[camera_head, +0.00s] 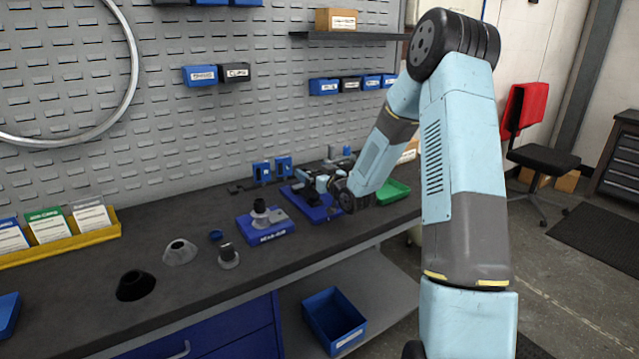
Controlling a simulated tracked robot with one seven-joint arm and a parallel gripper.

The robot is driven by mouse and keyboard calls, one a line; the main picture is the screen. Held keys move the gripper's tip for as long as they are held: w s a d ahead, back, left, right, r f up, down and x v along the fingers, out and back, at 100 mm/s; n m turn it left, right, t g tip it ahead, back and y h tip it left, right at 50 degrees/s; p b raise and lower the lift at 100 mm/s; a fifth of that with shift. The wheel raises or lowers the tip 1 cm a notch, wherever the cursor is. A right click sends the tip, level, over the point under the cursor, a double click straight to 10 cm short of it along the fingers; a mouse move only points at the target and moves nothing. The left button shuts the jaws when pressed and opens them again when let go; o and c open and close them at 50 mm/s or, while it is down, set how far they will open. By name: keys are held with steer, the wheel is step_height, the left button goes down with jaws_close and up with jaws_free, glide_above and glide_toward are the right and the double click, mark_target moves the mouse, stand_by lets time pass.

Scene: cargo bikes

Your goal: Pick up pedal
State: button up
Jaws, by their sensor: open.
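My arm reaches down from the right over the dark workbench (190,225). My gripper (306,186) is at the arm's end, open, low over a blue tray (325,215) at the back right of the bench. Small dark parts sit on this tray right by the fingers. One may be the pedal, but it is too small and too covered by my gripper to tell. I cannot tell whether the fingers touch anything.
Left of my gripper is a blue fixture (265,230) with a grey part on it. A green tray (393,191) lies to the right. A grey cone (180,252), a black cone (135,286) and a small cylinder (229,257) stand further left. A perforated wall rises behind.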

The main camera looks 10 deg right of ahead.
steer(key=shift+w+a, duration=0.1)
steer(key=shift+w, duration=0.1)
steer(key=shift+c, duration=0.5)
steer(key=c, duration=1)
steer(key=shift+r, duration=0.1)
